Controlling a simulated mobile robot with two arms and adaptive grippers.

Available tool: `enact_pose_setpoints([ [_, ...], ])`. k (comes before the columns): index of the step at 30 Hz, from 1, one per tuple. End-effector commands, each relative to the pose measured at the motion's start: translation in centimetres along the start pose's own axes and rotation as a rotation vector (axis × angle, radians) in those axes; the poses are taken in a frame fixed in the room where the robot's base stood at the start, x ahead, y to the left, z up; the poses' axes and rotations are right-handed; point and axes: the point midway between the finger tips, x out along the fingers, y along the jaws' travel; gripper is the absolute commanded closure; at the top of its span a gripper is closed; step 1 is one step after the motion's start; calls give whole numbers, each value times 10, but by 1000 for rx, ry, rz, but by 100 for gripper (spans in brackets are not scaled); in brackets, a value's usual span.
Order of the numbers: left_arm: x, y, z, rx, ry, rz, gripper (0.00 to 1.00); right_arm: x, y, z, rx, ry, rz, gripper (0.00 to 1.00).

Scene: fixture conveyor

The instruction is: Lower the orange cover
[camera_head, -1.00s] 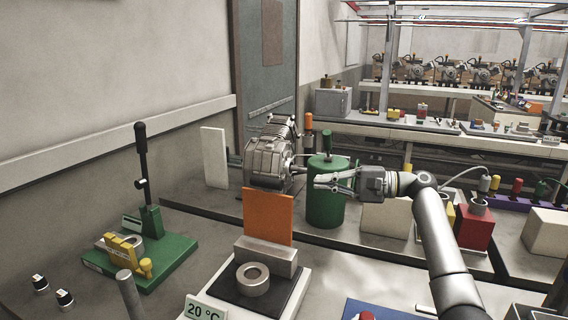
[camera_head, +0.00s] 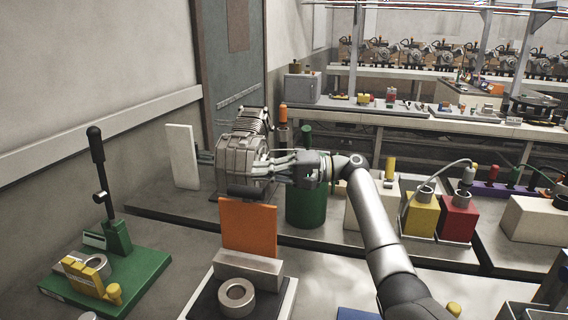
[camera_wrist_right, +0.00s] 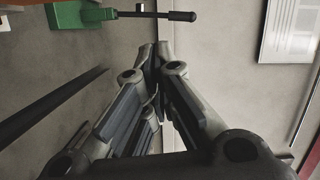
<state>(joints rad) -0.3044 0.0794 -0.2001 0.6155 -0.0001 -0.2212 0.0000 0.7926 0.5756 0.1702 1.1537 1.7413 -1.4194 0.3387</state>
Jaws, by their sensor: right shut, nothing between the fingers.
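The orange cover (camera_head: 248,229) stands upright behind a grey block (camera_head: 247,269) on the white-edged fixture. A grey metal ring (camera_head: 236,297) lies on the fixture's dark plate in front of it. My right gripper (camera_head: 256,166) is shut and empty, its fingers pointing left. It shows above and behind the cover's top edge, in front of the grey motor-like machine; I see no clear contact with the cover. In the right wrist view my shut fingers (camera_wrist_right: 158,62) come together at the upper middle, and the cover is not seen there. My left gripper is not in view.
A green fixture with a black lever (camera_head: 98,165) stands at the left. The grey machine (camera_head: 238,155) and a green canister (camera_head: 306,206) stand close behind my right gripper. Yellow (camera_head: 421,215) and red (camera_head: 458,219) containers stand to the right.

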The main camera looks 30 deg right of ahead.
Motion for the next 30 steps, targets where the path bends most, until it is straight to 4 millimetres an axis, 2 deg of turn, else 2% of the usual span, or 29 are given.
enact_pose_setpoints([
  [5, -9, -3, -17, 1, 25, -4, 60, 1, 0, 19, 0, 2, 3, 100],
  [12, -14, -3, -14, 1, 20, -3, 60, 5, 1, 32, 2, 3, 2, 100],
  [30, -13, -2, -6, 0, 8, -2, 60, 10, 0, 38, -20, 2, 7, 100],
])
